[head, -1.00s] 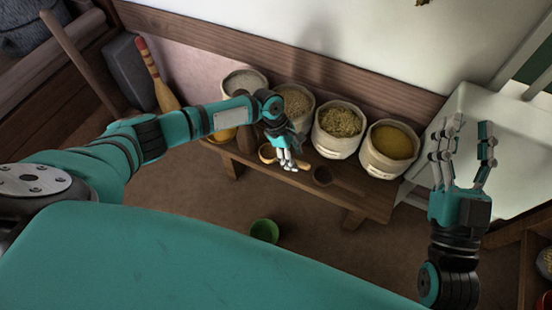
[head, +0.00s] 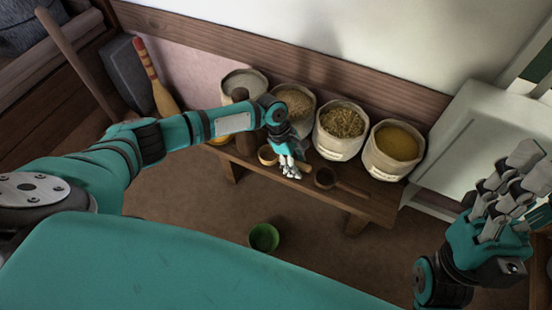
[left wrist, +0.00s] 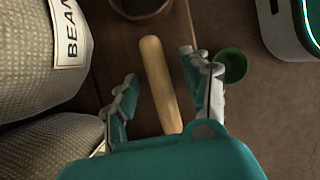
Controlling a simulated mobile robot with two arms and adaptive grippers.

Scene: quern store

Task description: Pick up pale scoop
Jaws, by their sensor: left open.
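The pale scoop lies on the low wooden bench, its round bowl (head: 267,155) to the left of my left gripper (head: 290,171) in the head view. In the left wrist view its pale handle (left wrist: 157,75) runs between the two sides of my left gripper (left wrist: 161,66), which is open. I see gaps between the handle and the fingers there, and the scoop's bowl is hidden. My right gripper (head: 512,182) is open and empty, away at the right, beside the white surface.
A dark scoop (head: 325,178) lies just right of the pale one on the bench (head: 372,205). Several filled sacks, including a bean-labelled one (head: 341,132), stand close behind. A green bowl (head: 264,238) is on the floor in front. A red-and-yellow brush (head: 150,70) leans at the left.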

